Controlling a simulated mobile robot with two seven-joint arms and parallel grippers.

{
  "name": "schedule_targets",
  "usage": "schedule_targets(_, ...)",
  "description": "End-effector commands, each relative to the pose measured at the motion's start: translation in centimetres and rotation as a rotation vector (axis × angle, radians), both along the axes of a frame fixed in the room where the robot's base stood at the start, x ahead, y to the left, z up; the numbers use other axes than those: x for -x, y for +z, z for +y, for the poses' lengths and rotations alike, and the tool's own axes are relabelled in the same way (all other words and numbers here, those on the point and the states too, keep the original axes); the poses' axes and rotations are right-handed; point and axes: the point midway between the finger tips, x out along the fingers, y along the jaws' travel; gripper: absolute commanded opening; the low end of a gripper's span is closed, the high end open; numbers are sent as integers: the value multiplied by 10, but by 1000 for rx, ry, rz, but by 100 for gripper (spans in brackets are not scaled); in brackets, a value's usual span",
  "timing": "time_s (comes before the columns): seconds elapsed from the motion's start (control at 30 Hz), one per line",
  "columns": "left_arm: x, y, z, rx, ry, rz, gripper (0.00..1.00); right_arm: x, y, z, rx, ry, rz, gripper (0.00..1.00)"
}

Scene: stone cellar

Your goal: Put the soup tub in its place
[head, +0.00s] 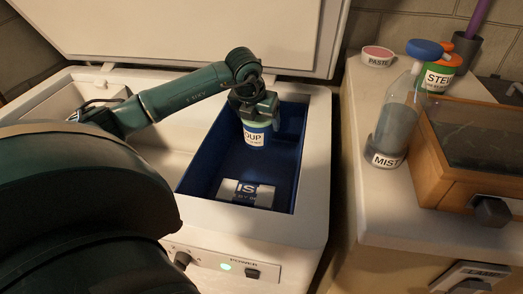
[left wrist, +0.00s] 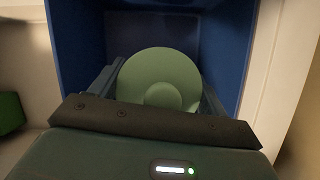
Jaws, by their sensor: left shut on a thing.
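I cannot tell whether the tub's base touches the compartment floor. My right gripper is not in view.
The freezer lid (head: 200,35) stands open behind. On the counter at right are a "MIST" bottle (head: 394,125), a stew tub (head: 438,77), a paste tub (head: 377,57) and a wooden box (head: 460,165).

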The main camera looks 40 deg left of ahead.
Motion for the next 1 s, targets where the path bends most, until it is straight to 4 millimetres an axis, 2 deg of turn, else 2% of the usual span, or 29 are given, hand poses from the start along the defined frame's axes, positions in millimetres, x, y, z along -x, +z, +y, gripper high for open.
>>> schedule_targets(0.2, 1, -36, 0, 1, 0, 4, 46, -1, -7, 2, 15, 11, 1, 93)
schedule_targets(0.43, 1, -60, 0, 1, 0, 3, 46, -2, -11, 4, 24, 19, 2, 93)
schedule_targets(0.63, 1, -93, 0, 1, 0, 3, 46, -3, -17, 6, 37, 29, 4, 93)
schedule_targets(1.0, 0, -99, 0, 0, -1, 0, 46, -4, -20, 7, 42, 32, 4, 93)
